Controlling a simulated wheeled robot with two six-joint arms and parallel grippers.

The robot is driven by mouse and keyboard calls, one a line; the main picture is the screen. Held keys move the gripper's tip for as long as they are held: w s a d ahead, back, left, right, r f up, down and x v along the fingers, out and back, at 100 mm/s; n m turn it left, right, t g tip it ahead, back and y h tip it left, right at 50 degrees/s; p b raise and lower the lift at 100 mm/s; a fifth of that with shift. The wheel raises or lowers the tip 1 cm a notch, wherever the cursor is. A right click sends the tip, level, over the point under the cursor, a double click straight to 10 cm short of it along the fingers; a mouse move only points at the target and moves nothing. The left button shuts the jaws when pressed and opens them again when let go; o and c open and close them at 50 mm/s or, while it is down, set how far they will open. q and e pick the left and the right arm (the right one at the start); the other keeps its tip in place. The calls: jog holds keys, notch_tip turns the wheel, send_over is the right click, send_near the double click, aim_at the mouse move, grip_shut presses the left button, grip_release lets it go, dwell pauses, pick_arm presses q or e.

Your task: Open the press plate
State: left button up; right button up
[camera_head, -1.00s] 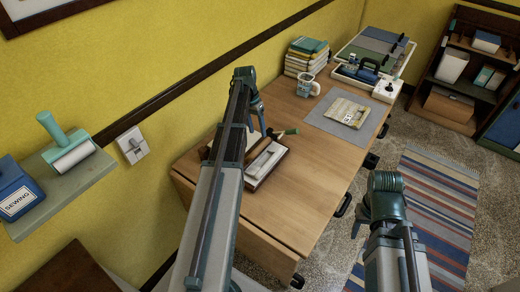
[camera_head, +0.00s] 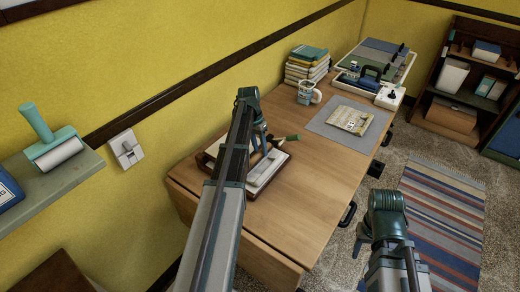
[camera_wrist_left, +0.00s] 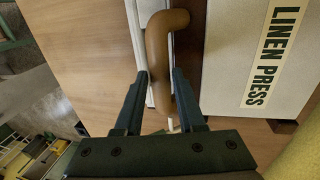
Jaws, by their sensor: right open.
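The linen press (camera_head: 268,172) lies on the near end of the wooden table, a dark-framed box with a pale top plate. In the left wrist view its white plate (camera_wrist_left: 228,50) carries the words LINEN PRESS. Beside it a bent brown handle (camera_wrist_left: 158,65) reaches between my left fingers. My left gripper (camera_head: 262,136) is above the press; its fingers (camera_wrist_left: 160,72) stand on either side of the handle, but whether they grip it is unclear. My left arm hides part of the press. My right gripper (camera_head: 360,242) is open and empty, off the table's right side.
On the table (camera_head: 300,212) are a grey mat (camera_head: 325,118) with a folded cloth (camera_head: 350,119), a mug (camera_head: 305,93), stacked cloths (camera_head: 306,67) and an appliance (camera_head: 372,75). A wall shelf (camera_head: 60,190) with a roller (camera_head: 55,150) is at left. A striped rug (camera_head: 440,215) lies right.

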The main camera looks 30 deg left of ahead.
pick_arm(q)
grip_shut()
dwell(1.1)
